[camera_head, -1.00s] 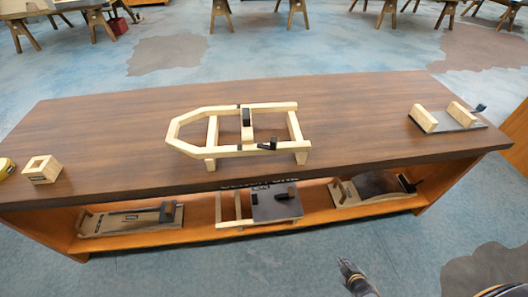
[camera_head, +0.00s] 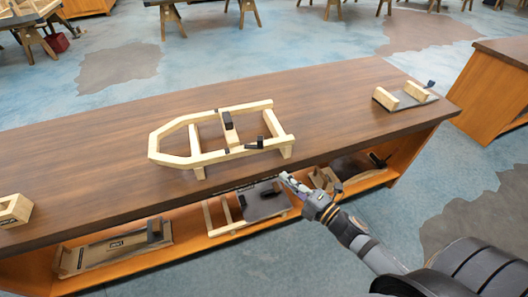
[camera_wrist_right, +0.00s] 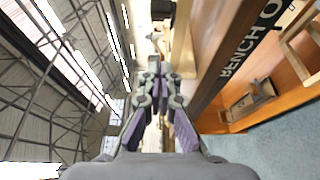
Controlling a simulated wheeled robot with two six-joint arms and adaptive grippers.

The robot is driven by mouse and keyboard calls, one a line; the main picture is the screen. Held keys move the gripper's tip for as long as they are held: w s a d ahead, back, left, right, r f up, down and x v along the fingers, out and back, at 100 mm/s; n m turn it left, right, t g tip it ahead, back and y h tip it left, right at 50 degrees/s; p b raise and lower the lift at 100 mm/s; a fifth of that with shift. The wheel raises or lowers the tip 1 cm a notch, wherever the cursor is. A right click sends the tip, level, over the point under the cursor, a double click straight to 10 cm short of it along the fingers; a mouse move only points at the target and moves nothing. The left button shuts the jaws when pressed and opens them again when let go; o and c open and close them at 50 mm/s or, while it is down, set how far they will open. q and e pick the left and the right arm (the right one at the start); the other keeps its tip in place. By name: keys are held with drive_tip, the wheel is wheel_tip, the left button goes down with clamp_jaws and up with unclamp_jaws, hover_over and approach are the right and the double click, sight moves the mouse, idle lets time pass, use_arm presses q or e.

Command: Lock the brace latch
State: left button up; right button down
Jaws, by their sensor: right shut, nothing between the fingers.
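A pale wooden bodyframe (camera_head: 190,159) with one pointed end stands on the brown bench top (camera_head: 90,145). A wooden brace with a black end (camera_head: 229,121) crosses its middle. A black latch (camera_head: 258,141) sits on the near rail, right of the brace; whether it is locked I cannot tell. My right gripper (camera_head: 288,180) is shut and empty, in front of the bench edge, below and to the right of the latch and apart from it. In the right wrist view its fingers (camera_wrist_right: 157,75) are together. My left gripper is not in view.
A two-block wooden fixture (camera_head: 405,96) stands at the bench's right end. A wooden block (camera_head: 14,210) is at the left edge. The lower shelf holds several boards, including one with a dark panel (camera_head: 262,203). The bench top around the frame is clear.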

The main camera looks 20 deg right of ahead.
drive_tip(key=p, duration=0.5)
approach(257, 145)
drive_tip(key=w+a, duration=0.1)
drive_tip(key=a, duration=0.3)
drive_tip(key=w, duration=0.2)
drive_tip(key=w+d, duration=0.1)
drive_tip(key=w, duration=0.1)
drive_tip(key=shift+w+d, duration=0.2)
drive_tip(key=shift+d, duration=0.05)
